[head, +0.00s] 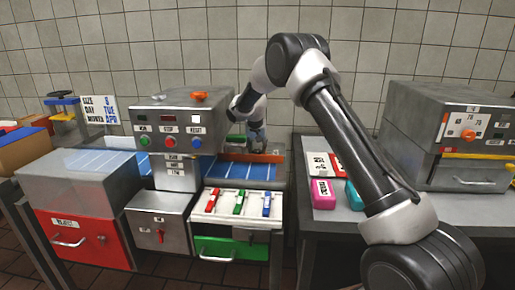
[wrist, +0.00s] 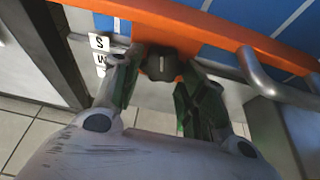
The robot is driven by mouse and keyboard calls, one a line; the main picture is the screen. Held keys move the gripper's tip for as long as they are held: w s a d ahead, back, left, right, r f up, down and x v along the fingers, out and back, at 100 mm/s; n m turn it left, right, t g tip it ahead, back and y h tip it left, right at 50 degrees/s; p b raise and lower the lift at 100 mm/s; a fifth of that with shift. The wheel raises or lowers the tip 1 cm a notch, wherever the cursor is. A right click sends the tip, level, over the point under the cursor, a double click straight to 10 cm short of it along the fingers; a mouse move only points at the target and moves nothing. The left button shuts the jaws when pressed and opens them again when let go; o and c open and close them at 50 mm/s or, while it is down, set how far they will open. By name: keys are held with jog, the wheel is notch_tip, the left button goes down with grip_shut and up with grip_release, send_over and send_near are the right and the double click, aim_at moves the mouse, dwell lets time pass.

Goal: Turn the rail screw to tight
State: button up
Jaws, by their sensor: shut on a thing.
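The rail screw (wrist: 166,67) is a dark round knob with a pale mark on its face, set by the orange rail (wrist: 215,36). In the wrist view my gripper (wrist: 160,78) has its two green-grey fingers on either side of the knob, shut on it. Small white labels with letters, one reading "S" (wrist: 99,42), are beside the left finger. In the head view my gripper (head: 256,140) is low behind the control box, at the orange rail (head: 253,157) of the blue conveyor. The knob is hidden there.
A control box (head: 172,125) with coloured buttons stands just left of my gripper. A white tray (head: 206,213) with red, green and blue pieces is in front. A curved metal bar (wrist: 265,78) lies right of the fingers. A steel machine (head: 440,140) stands at right.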

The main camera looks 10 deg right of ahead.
jog(key=shift+m+h, duration=0.3)
jog(key=shift+m, duration=0.5)
jog(key=o, duration=0.7)
jog(key=shift+o, duration=0.2)
jog(key=shift+r, duration=0.1)
jog(key=v, duration=1.1)
jog(key=shift+a+r, duration=0.15)
jog(key=shift+r, duration=0.25)
